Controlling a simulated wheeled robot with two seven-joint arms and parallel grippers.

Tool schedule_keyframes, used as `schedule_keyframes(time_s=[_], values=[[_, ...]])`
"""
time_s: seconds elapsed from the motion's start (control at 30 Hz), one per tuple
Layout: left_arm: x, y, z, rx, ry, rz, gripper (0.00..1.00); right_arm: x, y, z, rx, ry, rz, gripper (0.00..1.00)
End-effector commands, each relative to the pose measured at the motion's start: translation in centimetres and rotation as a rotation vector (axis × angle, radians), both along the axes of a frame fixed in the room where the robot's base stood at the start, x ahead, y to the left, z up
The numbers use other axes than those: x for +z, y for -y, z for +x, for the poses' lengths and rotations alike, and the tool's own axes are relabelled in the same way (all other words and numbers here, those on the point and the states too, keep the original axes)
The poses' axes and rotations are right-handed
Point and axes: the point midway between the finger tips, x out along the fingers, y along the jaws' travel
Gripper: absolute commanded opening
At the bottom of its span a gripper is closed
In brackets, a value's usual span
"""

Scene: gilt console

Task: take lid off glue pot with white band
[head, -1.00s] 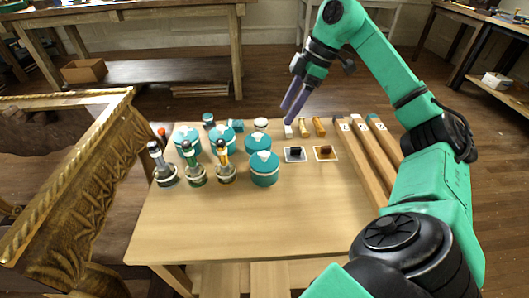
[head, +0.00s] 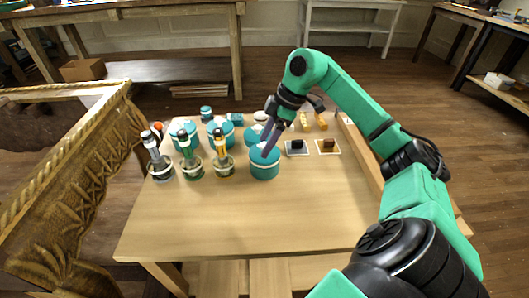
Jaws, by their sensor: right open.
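Several teal lidded pots stand on the table. The front one (head: 265,172) has a pale white band around it and a teal lid with a pale patch on top. Bands on the pots behind are hard to make out: one at the left (head: 184,128), one in the middle (head: 227,138) and one just behind the front pot (head: 253,133). My right gripper (head: 268,150) comes in from the right, its purple fingers pointing down at the front pot's lid and covering part of it. It is open; I cannot tell whether the fingertips touch the lid. My left gripper is out of view.
The gilt console (head: 75,190) borders the table's left. The table's front (head: 240,220) is clear.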

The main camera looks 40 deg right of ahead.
Motion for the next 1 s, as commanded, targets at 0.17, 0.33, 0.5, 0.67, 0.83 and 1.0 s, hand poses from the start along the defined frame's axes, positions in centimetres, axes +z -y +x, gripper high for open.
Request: schedule_keyframes(time_s=[0.17, 0.33, 0.5, 0.67, 0.83, 1.0], values=[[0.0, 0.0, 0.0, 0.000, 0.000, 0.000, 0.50, 0.0, 0.0, 0.0, 0.000, 0.000, 0.000, 0.07], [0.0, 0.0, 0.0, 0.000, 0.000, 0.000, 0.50, 0.0, 0.0, 0.0, 0.000, -0.001, -0.001, 0.00], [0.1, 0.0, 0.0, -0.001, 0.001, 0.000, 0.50, 0.2, 0.0, 0.0, 0.001, 0.000, 0.000, 0.00], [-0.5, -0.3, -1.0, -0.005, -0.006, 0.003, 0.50, 1.9, 0.0, 0.0, 0.001, 0.003, -0.001, 0.00], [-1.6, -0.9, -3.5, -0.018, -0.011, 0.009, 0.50, 6.1, 0.1, 0.1, 0.000, 0.007, -0.001, 0.00], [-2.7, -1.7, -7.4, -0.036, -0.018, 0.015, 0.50, 10.6, 0.0, 0.1, 0.000, 0.006, 0.000, 0.00]])
